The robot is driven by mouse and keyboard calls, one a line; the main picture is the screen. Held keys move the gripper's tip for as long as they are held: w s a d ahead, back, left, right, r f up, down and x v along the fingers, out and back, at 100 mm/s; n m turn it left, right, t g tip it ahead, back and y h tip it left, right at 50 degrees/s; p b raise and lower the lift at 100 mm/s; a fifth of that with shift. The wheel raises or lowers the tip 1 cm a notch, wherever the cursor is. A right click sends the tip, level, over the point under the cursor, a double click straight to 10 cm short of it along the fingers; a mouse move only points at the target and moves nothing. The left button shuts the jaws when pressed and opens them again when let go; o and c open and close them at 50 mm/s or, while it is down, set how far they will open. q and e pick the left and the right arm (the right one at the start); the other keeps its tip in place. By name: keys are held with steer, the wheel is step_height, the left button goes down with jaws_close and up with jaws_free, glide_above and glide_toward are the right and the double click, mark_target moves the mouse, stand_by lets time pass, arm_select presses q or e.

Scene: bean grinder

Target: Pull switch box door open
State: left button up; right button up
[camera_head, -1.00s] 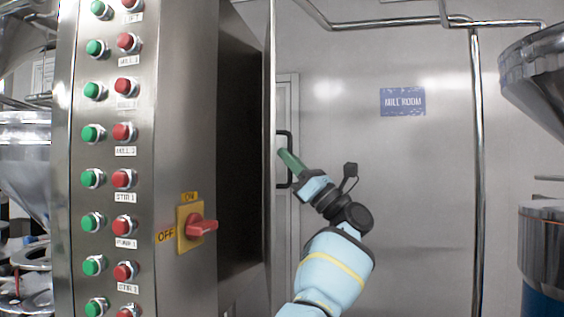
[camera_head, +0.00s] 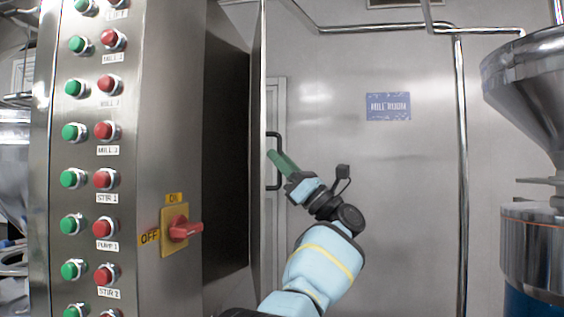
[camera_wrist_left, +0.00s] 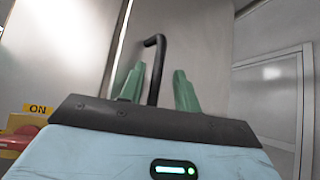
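The switch box (camera_head: 165,110) is a tall metal cabinet at the left of the head view. A thin metal door panel (camera_head: 257,120) shows nearly edge-on beyond its dark side area. A black bar handle (camera_head: 276,140) stands out from the panel; it also shows in the left wrist view (camera_wrist_left: 159,60). My left gripper (camera_head: 281,163) is at the handle. In the left wrist view its green fingers (camera_wrist_left: 157,88) are apart, one on each side of the handle, with a visible gap on the right side. My right gripper is not in view.
A red rotary switch (camera_head: 184,229) on a yellow plate sticks out from the cabinet's side. Red and green buttons line its front. A metal hopper (camera_head: 535,90) stands at the right. A pipe (camera_head: 462,170) runs down the back wall. Space around my left forearm looks clear.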

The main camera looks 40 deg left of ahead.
arm_select(q)
steer(key=b+v, duration=0.2)
steer(key=v, duration=0.6)
steer(key=shift+c, duration=0.4)
